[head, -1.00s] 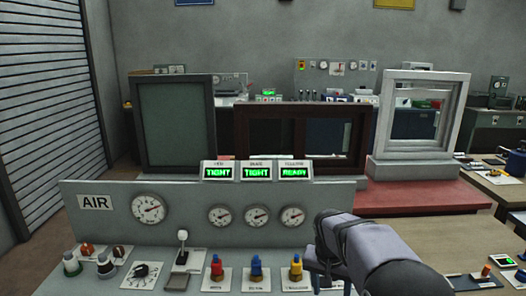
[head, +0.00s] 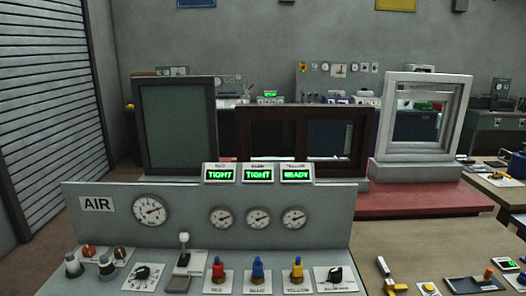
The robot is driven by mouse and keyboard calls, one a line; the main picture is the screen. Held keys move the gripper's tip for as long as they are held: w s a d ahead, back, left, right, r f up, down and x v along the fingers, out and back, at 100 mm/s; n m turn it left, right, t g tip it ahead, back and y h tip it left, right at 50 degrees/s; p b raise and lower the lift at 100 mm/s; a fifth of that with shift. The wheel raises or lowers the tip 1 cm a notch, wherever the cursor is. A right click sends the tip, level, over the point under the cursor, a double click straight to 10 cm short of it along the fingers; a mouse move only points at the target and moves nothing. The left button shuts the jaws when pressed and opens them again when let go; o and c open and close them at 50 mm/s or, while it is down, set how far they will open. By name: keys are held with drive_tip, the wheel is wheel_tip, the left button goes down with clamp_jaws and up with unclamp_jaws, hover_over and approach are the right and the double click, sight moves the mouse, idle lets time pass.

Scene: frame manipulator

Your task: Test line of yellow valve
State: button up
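The yellow valve (head: 297,269) stands upright on the front panel on a plate labelled YELLOW. The blue valve (head: 257,271) and the red valve (head: 217,270) stand to its left. The yellow display (head: 296,176) reads READY in green. The blue display (head: 258,176) and the red display (head: 220,176) both read TIGHT. A black rotary knob (head: 336,276) on a white plate sits right of the yellow valve; its label is too small to read surely. My gripper is not in view.
The grey AIR console (head: 95,228) carries a large gauge (head: 149,210) and a row of three smaller gauges. A lever (head: 184,243) and a dial (head: 144,272) are left of the valves. Window frames stand behind. A table (head: 430,239) with small parts is at right.

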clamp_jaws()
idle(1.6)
